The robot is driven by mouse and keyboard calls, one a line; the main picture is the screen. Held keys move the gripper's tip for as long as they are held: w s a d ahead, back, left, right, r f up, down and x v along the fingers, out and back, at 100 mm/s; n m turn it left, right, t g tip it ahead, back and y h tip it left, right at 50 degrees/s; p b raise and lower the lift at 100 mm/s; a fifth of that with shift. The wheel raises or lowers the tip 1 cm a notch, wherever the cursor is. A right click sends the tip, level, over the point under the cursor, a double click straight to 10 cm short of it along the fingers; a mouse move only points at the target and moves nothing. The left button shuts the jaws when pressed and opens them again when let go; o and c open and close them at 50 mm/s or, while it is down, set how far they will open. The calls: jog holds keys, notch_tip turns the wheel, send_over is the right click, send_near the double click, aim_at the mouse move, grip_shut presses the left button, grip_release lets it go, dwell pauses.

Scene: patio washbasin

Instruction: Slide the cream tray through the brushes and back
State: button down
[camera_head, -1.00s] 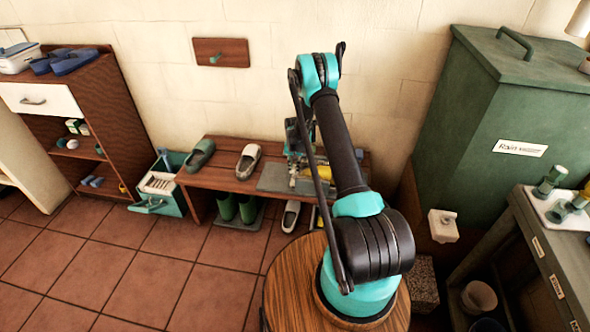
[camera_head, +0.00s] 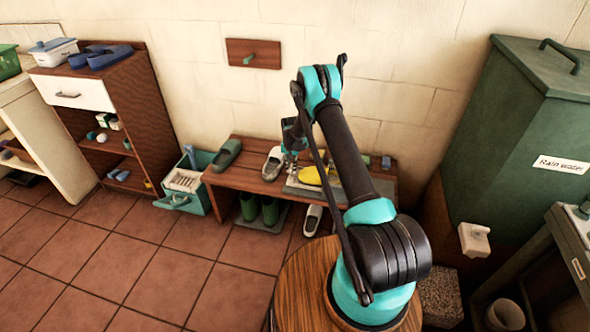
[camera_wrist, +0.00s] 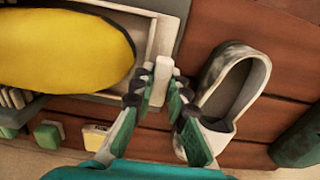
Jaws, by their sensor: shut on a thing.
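The cream tray (camera_wrist: 151,38) shows at the upper left of the wrist view, with a large yellow oval thing (camera_wrist: 60,48) covering most of it. My gripper (camera_wrist: 162,84) is shut on a pale tab at the tray's end. In the head view my gripper (camera_head: 292,142) is over the bench, partly hidden by my arm, beside the yellow thing (camera_head: 312,175). Pale bristles, seemingly one of the brushes (camera_wrist: 14,98), show at the left edge of the wrist view, beside the tray. The rest of the brushes is hidden or out of view.
A grey-white shoe (camera_wrist: 229,88) lies close to my gripper on the wooden bench (camera_head: 232,178); a green shoe (camera_head: 227,154) is further left. A grey board (camera_head: 300,192) lies under the tray area. Green (camera_wrist: 48,133) and yellow (camera_wrist: 95,138) blocks sit near the wall.

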jog(key=shift+w+a, duration=0.15)
jog(key=shift+a, duration=0.1)
jog(key=c, duration=1.5)
grip_release()
jog(key=shift+a, duration=0.1)
jog(key=shift+r, duration=0.1)
jog(key=shift+r, duration=0.3)
notch_tip(320, 180, up, 11)
jog(key=shift+r, duration=0.1)
jog(key=shift+r, duration=0.1)
